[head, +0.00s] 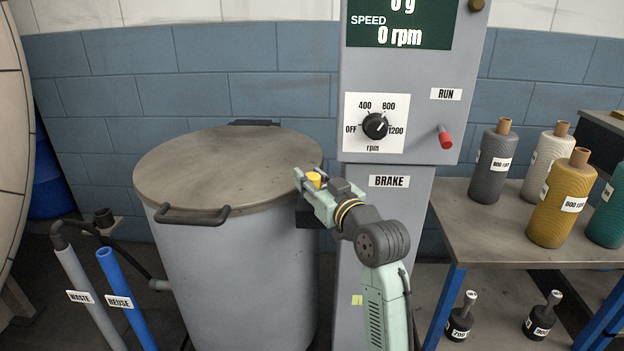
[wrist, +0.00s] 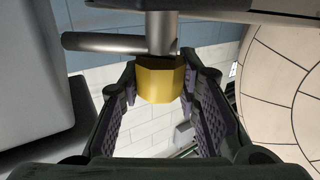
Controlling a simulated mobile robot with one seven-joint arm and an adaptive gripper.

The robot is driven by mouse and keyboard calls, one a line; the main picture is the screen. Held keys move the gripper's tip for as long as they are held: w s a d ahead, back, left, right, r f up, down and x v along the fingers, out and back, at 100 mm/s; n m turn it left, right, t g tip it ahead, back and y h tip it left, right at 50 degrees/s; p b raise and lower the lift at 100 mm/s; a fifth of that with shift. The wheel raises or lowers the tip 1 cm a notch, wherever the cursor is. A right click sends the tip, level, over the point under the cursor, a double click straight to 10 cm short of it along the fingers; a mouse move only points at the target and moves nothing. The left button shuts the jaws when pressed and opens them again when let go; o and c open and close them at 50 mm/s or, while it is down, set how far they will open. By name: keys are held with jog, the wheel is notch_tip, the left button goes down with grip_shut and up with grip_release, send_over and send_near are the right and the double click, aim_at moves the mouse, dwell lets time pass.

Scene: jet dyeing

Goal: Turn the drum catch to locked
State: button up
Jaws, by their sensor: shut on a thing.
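The drum (head: 245,270) is a grey cylinder with a flat brown lid (head: 225,165) on top. The catch is at the lid's right edge, mostly hidden by my gripper in the head view; its yellow part (head: 314,179) shows there. In the wrist view the yellow faceted piece (wrist: 158,82) sits on a grey shaft with a grey bar (wrist: 105,42) pointing left. My gripper (head: 308,186) reaches it from the right, and its fingertips (wrist: 158,92) are closed on either side of the yellow piece. No locked or unlocked mark is legible.
The control column (head: 400,225) with a speed dial (head: 375,126) and red RUN lever (head: 445,137) stands right behind my arm. A table (head: 475,210) with several yarn cones is at right. WASTE and REUSE pipes (head: 120,290) stand at left.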

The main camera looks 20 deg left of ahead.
grip_shut()
jog(key=shift+f+g+y+b, duration=0.15)
jog(key=shift+g+y+b, duration=0.15)
jog(key=shift+b, duration=0.1)
jog(key=shift+n+g+y+b, duration=0.7)
jog(key=shift+n+g+b, duration=0.35)
jog(key=shift+n+g, duration=0.05)
jog(key=shift+n+g+y+b, duration=0.6)
jog(key=shift+n+g, duration=0.35)
jog(key=shift+g, duration=0.4)
jog(key=shift+n+g+y+b, duration=0.6)
jog(key=shift+n+g, duration=0.35)
jog(key=shift+g, duration=0.4)
jog(key=o, duration=0.7)
grip_release()
